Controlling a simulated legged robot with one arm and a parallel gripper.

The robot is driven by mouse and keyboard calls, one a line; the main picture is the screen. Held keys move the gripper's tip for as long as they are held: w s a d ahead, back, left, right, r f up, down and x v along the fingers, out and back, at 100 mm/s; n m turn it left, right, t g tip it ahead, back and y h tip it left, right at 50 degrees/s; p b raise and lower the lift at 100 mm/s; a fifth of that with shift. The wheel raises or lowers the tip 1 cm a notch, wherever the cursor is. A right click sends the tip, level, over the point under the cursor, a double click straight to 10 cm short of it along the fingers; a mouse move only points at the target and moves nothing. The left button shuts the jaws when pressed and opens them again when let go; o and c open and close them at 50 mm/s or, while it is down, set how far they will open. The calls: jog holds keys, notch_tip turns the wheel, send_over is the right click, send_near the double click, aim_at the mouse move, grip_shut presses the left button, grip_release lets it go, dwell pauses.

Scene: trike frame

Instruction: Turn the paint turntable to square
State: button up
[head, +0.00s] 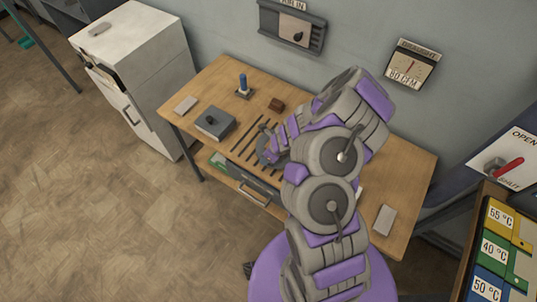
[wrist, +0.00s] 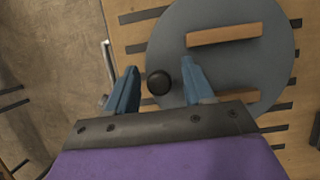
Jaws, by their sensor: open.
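The paint turntable (wrist: 175,50) is a round grey disc in the wrist view, with two wooden strips (wrist: 224,34) fixed across it. The strips run nearly level in the picture, tilted slightly. A round black knob (wrist: 158,82) stands at the disc's left edge. My gripper (wrist: 160,68) is open, with one blue finger on each side of the knob and a gap visible on both sides. Whether the fingers reach down to the knob's height is hard to tell. In the head view my arm hides most of the turntable (head: 264,143).
The turntable sits on a slatted part of a wooden workbench (head: 400,185). A grey box (head: 214,122), a blue-handled tool (head: 242,84) and a small brown block (head: 277,104) lie on the bench. A white cabinet (head: 140,65) stands left.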

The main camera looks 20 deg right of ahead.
jog(key=shift+r, duration=0.1)
jog(key=p+v, duration=0.3)
jog(key=v, duration=1.4)
jog(key=shift+p, duration=0.35)
jog(key=shift+w+r, duration=0.1)
